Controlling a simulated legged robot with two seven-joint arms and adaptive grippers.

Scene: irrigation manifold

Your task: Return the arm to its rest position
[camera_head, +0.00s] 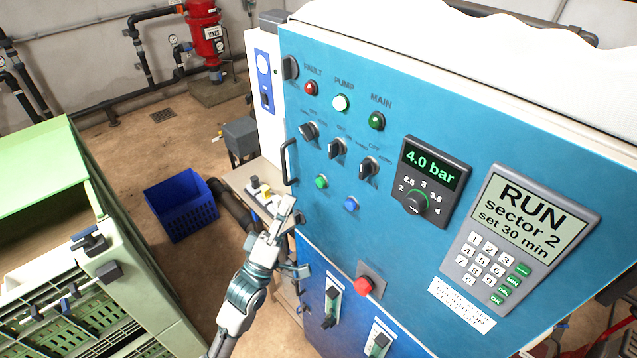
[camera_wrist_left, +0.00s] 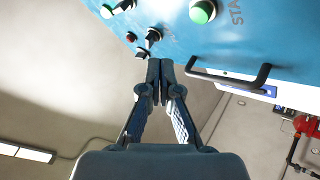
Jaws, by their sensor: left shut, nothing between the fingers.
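My left arm (camera_head: 245,295) reaches up from the bottom of the head view. Its gripper (camera_head: 286,206) is by the lower left edge of the blue control cabinet (camera_head: 390,95), below the black door handle (camera_head: 287,162). In the left wrist view the gripper (camera_wrist_left: 160,72) has its fingertips together with nothing between them. The cabinet face with its green button (camera_wrist_left: 203,12) and the handle (camera_wrist_left: 255,80) lie beyond the fingers. Whether the fingers touch the cabinet cannot be told. My right gripper is not in view.
The pressure display (camera_head: 430,168) reads 4.0 bar and the keypad unit (camera_head: 515,235) reads RUN sector 2, set 30 min. The PUMP lamp (camera_head: 341,103) glows. A red button (camera_head: 364,286) juts out low. A blue crate (camera_head: 180,205) and a green-topped bin (camera_head: 40,180) stand left.

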